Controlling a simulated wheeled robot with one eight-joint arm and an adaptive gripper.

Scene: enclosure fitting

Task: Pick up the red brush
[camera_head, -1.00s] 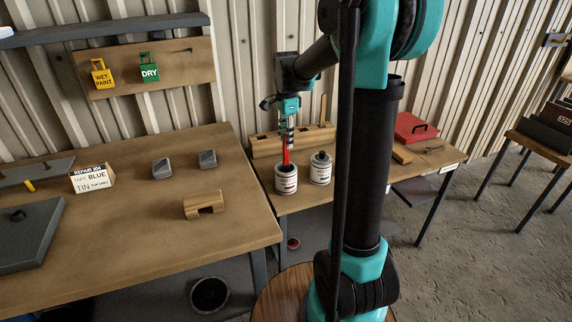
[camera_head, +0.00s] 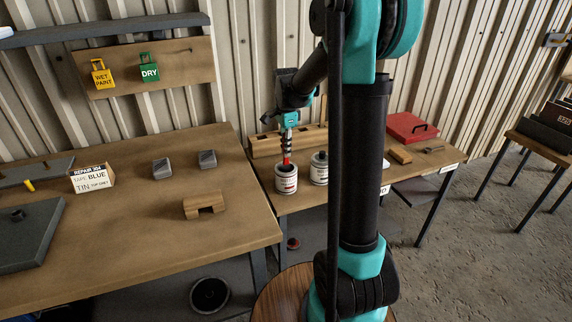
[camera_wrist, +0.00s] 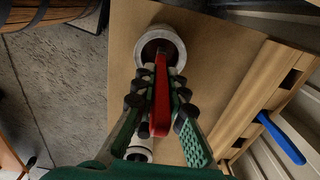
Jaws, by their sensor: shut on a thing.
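The red brush (camera_wrist: 161,100) stands in an open white tin (camera_head: 286,181) on the narrow bench, its lower end inside the tin. In the head view only a short red piece of the brush (camera_head: 286,161) shows between my gripper (camera_head: 287,148) and the tin. My gripper points down just above the tin's rim. In the wrist view the fingers of my gripper (camera_wrist: 157,85) are shut on the brush's red handle from both sides. The tin's round rim (camera_wrist: 141,42) surrounds the far end of the brush, which is hidden inside.
A second tin (camera_head: 319,172) stands just right of the first. A wooden rack (camera_head: 264,146) runs behind them; a blue handle (camera_wrist: 283,138) sits at it in the wrist view. A red case (camera_head: 410,128) and a wooden block (camera_head: 401,156) lie to the right.

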